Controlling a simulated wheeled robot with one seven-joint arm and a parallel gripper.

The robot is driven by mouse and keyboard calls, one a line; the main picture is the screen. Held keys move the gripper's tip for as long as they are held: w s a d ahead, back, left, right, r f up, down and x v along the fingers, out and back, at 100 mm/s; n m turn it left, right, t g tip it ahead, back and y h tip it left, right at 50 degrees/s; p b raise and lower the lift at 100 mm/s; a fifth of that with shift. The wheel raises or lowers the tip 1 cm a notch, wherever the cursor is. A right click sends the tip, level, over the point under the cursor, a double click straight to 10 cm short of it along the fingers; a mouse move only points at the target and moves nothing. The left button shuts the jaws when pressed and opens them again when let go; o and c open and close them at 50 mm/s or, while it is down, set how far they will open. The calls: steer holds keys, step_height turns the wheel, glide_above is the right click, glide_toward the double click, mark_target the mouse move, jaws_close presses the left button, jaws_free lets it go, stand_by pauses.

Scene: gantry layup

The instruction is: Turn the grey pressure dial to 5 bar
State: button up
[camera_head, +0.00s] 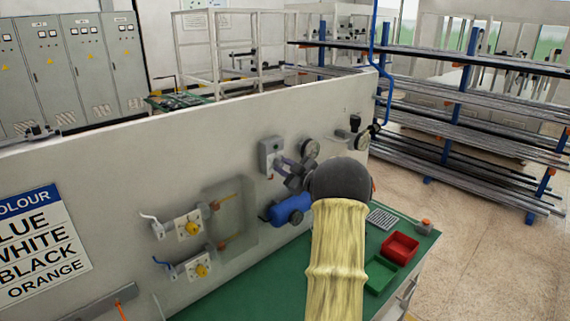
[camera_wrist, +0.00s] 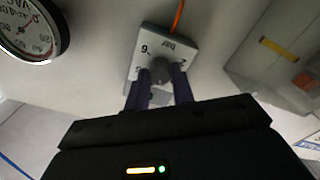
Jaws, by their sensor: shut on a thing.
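The grey pressure dial (camera_wrist: 160,70) is a round dark grey knob on a light plate (camera_wrist: 147,42) marked "bar" with a few numbers, seen upside down in the wrist view. My gripper (camera_wrist: 162,84) has its two dark fingers on either side of the knob, shut on it. Which number the dial points to cannot be told. In the head view the plate (camera_head: 267,152) is on the wall panel, and my gripper (camera_head: 280,168) reaches it from the right, hiding most of the knob.
A round gauge (camera_wrist: 28,28) is close beside the dial plate; it also shows in the head view (camera_head: 310,148). A blue cylinder (camera_head: 290,209) is below. Yellow-knobbed valves (camera_head: 188,228) are to the left. Red (camera_head: 400,246) and green trays (camera_head: 379,275) lie on the green bench.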

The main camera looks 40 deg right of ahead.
steer(key=m+p, duration=0.2)
steer(key=m, duration=0.2)
steer(key=shift+m+p, duration=0.3)
steer(key=m+p, duration=0.2)
steer(key=m, duration=0.1)
steer(key=shift+m, duration=0.4)
steer(key=m+p, duration=0.3)
steer(key=m, duration=0.2)
steer(key=shift+p, duration=0.35)
steer(key=shift+f+m+p, duration=0.15)
steer(key=shift+m+p, duration=0.65)
steer(key=shift+m, duration=0.8)
steer(key=o, duration=1)
